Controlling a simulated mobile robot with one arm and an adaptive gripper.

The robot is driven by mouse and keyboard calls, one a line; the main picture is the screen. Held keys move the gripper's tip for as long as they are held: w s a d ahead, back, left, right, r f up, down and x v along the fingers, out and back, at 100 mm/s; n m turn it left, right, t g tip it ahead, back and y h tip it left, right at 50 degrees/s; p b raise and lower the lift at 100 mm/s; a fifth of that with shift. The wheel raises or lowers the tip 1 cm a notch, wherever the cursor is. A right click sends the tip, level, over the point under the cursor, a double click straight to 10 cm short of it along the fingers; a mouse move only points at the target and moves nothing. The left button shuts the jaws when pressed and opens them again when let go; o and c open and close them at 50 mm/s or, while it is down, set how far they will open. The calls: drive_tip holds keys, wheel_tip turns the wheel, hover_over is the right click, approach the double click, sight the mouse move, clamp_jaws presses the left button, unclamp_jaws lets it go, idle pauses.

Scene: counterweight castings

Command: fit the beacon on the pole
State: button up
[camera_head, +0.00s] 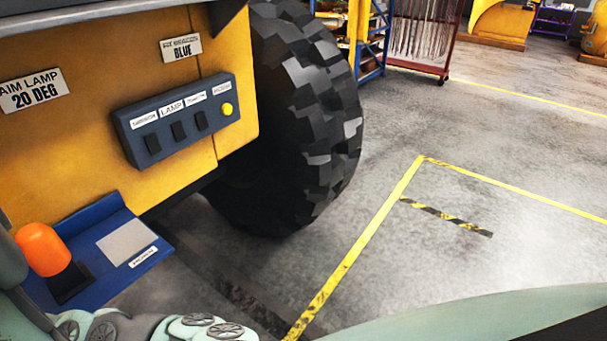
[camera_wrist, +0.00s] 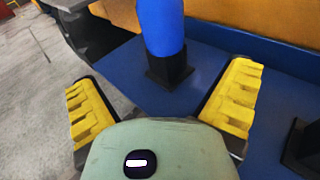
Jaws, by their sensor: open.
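A blue beacon (camera_wrist: 161,25) stands upright in a black square holder (camera_wrist: 170,68) on a blue shelf (camera_wrist: 125,75) in the wrist view; its top is cut off by the frame. My gripper (camera_wrist: 165,80) is open, with its yellow-padded fingers apart on either side of the holder, and nothing is held. An orange beacon (camera_head: 43,249) sits in a black holder (camera_head: 70,283) on the blue shelf (camera_head: 72,222) in the head view. I cannot make out the pole in either view.
Another black holder (camera_wrist: 303,150) is at the wrist view's right edge. Floor at right is clear.

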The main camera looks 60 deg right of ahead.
drive_tip(key=x, duration=0.2)
drive_tip(key=p+x, duration=0.1)
drive_tip(key=x, duration=0.1)
drive_tip(key=p+x, duration=0.1)
drive_tip(key=x, duration=0.1)
drive_tip(key=shift+w+a+r, duration=0.1)
drive_tip(key=shift+w+r, duration=0.05)
drive_tip(key=shift+r, duration=0.1)
drive_tip(key=shift+w+a+f+p, duration=0.2)
drive_tip(key=shift+w+a+p, duration=0.15)
drive_tip(key=shift+w+a, duration=0.15)
drive_tip(key=shift+w+a+r+p, duration=0.15)
drive_tip(key=shift+w+p, duration=0.2)
drive_tip(key=w+a, duration=0.1)
drive_tip(key=w+a+p, duration=0.1)
drive_tip(key=w, duration=0.1)
drive_tip(key=shift+w+a+p, duration=0.3)
drive_tip(key=c, duration=1.5)
